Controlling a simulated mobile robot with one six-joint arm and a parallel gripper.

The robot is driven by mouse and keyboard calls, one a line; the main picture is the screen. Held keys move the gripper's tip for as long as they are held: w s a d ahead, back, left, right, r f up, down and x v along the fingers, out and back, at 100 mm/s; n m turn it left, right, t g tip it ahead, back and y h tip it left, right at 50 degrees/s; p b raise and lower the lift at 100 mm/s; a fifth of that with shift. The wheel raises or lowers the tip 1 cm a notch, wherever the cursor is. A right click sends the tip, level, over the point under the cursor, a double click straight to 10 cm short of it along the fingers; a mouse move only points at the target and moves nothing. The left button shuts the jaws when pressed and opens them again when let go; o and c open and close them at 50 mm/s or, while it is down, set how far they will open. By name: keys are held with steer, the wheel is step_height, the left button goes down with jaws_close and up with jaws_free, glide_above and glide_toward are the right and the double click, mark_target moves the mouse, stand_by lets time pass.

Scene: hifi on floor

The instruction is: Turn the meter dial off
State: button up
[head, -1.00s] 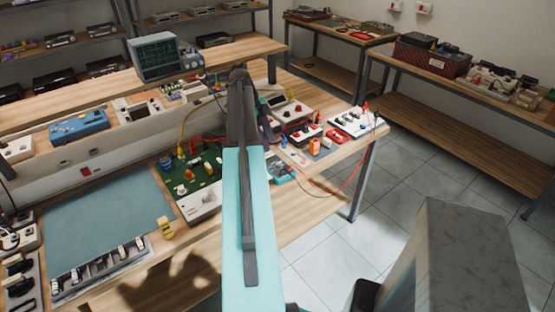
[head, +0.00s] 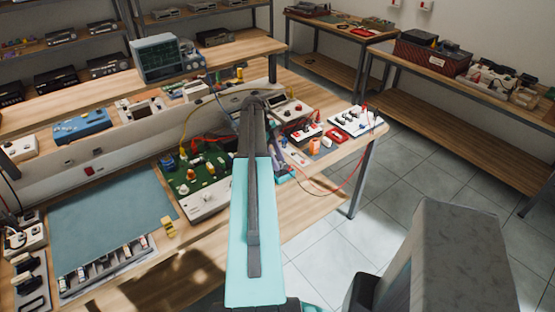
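A small teal device (head: 286,178), which may be the meter, lies on the bench just right of my arm. My arm covers most of it, and no dial can be made out on it. My arm reaches forward over the bench, and its far joint stands above the equipment beside the teal device. My gripper is hidden behind the arm, so its fingers and what they touch do not show.
A green circuit board (head: 196,172) with cables is left of my arm. A blue mat (head: 110,215) covers the left bench. An oscilloscope (head: 158,58) is on the shelf. Floor is clear at right.

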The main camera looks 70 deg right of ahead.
steer(key=shift+f, duration=0.1)
steer(key=c, duration=1)
steer(key=shift+a, duration=0.15)
